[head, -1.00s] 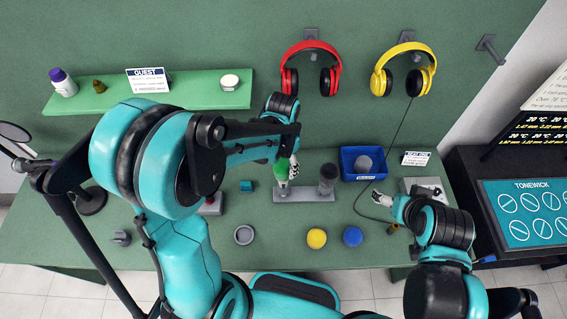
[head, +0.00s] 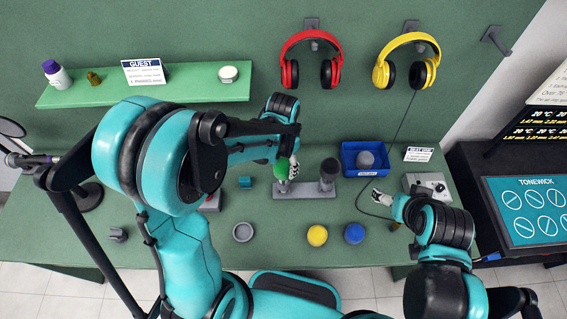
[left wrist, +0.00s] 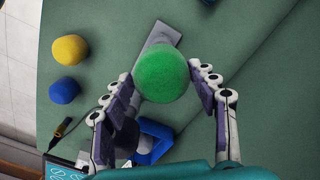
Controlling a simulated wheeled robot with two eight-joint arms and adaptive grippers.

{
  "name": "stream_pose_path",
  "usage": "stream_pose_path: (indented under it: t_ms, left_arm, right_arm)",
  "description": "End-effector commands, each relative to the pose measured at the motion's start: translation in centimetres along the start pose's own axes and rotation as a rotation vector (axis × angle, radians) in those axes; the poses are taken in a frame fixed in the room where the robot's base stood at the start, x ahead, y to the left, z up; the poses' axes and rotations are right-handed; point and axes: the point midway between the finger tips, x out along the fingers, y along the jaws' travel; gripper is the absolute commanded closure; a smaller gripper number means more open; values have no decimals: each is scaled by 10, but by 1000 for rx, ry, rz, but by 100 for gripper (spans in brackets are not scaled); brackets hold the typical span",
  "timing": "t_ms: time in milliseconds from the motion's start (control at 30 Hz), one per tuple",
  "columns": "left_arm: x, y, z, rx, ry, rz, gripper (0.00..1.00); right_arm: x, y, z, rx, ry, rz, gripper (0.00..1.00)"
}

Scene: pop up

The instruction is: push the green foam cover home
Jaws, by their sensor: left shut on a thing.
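The green foam cover (left wrist: 161,76) is a round ball between the fingers of my left gripper (left wrist: 163,82) in the left wrist view. In the head view the cover (head: 281,168) is partly hidden behind my left gripper (head: 288,172). It is at the left end of a grey stand (head: 305,191), whose right end carries a dark upright microphone (head: 328,173). My left gripper is shut on the cover. What is under the cover, and how far down it sits, is hidden. My right gripper (head: 382,198) is low over the table's right side; its finger opening is unclear.
A blue bin (head: 352,168) holds a grey ball. Yellow (head: 317,236) and blue (head: 354,234) foam balls and a grey ring (head: 243,232) lie towards the front. A grey box (head: 428,186) and a cable are near my right gripper. Red and yellow headphones hang behind.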

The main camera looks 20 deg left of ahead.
Motion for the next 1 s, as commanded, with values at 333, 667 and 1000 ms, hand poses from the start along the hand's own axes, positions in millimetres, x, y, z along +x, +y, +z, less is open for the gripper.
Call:
stream_pose_path:
  t_ms: [333, 667, 1000]
  left_arm:
    - [10, 0, 0, 0, 0, 0, 70]
    - [9, 0, 0, 0, 0, 0, 28]
    - [9, 0, 0, 0, 0, 0, 17]
  right_arm:
    - [7, 0, 5, 0, 0, 0, 22]
    - [6, 0, 4, 0, 0, 0, 22]
    - [6, 0, 5, 0, 0, 0, 22]
